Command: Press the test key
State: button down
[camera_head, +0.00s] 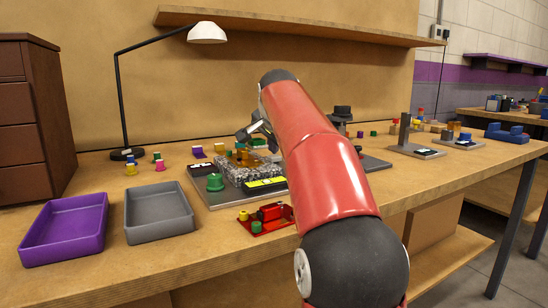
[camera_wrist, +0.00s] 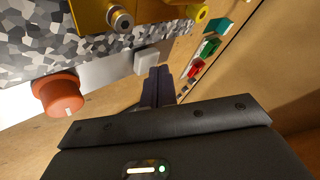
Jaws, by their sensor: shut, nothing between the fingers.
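A speckled black-and-white device (camera_head: 236,175) stands on a grey plate (camera_head: 213,200) on the bench, and its speckled side fills the upper left of the wrist view (camera_wrist: 60,42). A pale square key (camera_wrist: 147,62) sticks out at its edge; no lettering can be read on it, so I cannot confirm it is the test key. My gripper's dark fingers (camera_wrist: 158,84) are together and empty, close beside this key; I cannot tell whether they touch it. In the head view my red arm hides part of the device, and the key cannot be made out.
An orange-red knob (camera_wrist: 60,95) and brass fittings (camera_wrist: 112,14) stick out near the key. A green knob (camera_head: 215,182) stands at the plate's front left. A red tray (camera_head: 265,218) with small parts lies in front. Purple (camera_head: 65,228) and grey (camera_head: 158,212) trays are left.

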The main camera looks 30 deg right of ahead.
aim_at(274, 157)
jog(key=shift+f, duration=0.45)
jog(key=shift+r, duration=0.1)
dwell(0.4)
jog(key=shift+r+p, duration=0.75)
jog(key=shift+r, duration=0.05)
jog(key=shift+r, duration=0.1)
notch_tip(274, 157, up, 5)
jog(key=p, duration=0.5)
dwell(0.5)
